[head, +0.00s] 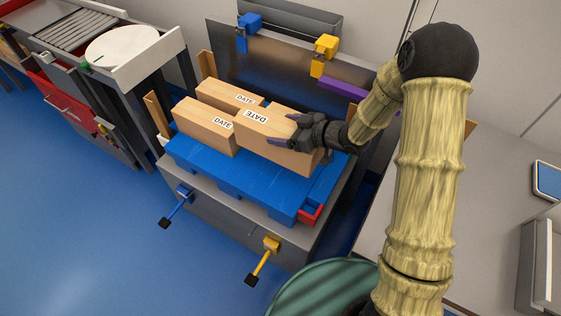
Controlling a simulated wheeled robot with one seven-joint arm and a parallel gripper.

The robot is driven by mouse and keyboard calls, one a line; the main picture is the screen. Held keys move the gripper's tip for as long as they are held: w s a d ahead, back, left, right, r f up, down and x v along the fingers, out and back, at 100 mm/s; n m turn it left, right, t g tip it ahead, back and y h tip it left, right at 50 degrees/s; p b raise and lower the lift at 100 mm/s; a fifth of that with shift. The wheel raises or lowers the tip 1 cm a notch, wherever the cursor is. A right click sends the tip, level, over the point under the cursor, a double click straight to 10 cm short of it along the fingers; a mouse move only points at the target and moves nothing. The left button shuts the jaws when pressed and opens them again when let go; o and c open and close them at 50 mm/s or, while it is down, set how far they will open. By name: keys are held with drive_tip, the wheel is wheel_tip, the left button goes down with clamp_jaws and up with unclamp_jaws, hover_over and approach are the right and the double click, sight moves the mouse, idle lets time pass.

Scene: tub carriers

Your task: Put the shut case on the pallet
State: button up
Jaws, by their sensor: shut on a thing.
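The case in my grip (262,137) is a light brown box with a white DATE label on top. The case is over the right part of the blue pallet (200,166), close beside two similar boxes. I cannot tell whether its underside touches the pallet. One box (204,127) stands at the front left of the pallet, and another box (225,95) stands behind it. Both have DATE labels. The held case hides part of the pallet and of these boxes.
The pallet lies on a grey stand (230,206) with blue and yellow clamps. A metal back plate (275,60) rises behind, and wooden posts (156,116) stand at the side. A red block (311,214) sits at the pallet's right front corner.

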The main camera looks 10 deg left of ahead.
drive_tip(key=shift+r, duration=0.15)
drive_tip(key=shift+f+b, duration=0.7)
drive_tip(key=shift+f, duration=2.45)
drive_tip(key=shift+f+b, duration=0.4)
drive_tip(key=shift+f, duration=1.45)
drive_tip(key=shift+f, duration=0.15)
drive_tip(key=o, duration=2)
drive_tip(key=shift+c, duration=0.2)
